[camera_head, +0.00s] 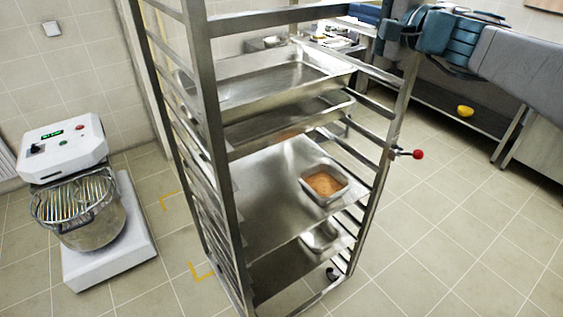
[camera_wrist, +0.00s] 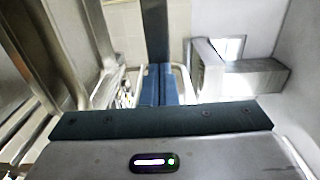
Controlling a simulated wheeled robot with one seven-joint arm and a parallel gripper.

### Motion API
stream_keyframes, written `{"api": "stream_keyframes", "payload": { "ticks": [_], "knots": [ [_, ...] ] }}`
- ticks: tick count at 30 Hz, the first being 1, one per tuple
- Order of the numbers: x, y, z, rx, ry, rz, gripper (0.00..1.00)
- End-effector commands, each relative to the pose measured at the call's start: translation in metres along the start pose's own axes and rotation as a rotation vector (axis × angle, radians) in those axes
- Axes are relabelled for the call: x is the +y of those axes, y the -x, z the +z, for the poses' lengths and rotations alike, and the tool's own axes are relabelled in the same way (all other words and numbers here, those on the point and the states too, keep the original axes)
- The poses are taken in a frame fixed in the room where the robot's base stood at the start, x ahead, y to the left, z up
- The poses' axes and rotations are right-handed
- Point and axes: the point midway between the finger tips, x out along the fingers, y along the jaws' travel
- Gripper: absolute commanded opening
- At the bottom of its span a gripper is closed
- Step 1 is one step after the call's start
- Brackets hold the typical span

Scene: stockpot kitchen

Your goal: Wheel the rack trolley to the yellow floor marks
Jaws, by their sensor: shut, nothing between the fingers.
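The steel rack trolley (camera_head: 222,150) stands upright in the middle of the head view, holding trays and pans on its rails. A red-knobbed handle (camera_head: 418,154) sticks out from its right post. Yellow corner marks (camera_head: 203,272) show on the floor just left of the rack, with another (camera_head: 170,200) farther back; any others are hidden. My gripper (camera_head: 388,28) is shut and empty, at the top of the rack's right post; I cannot tell whether it touches. In the wrist view, its blue fingers (camera_wrist: 160,86) are together, with steel rack bars to the left.
A mixer (camera_head: 75,195) on a white base stands left of the marks, by the tiled wall. A pan of brown food (camera_head: 325,184) sits on a rack tray. A counter (camera_head: 470,122) with a yellow item on its lower shelf is behind right. Floor at right is clear.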

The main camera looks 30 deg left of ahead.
Motion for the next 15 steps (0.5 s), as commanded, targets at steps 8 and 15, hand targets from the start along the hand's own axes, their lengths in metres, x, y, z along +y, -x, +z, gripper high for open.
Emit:
{"api": "stream_keyframes", "payload": {
  "ticks": [8,15],
  "knots": [
    [-0.002,-0.025,0.002,-0.006,-0.001,-0.003,0.00],
    [-0.002,-0.043,0.001,-0.003,-0.001,-0.002,0.00]
  ]
}}
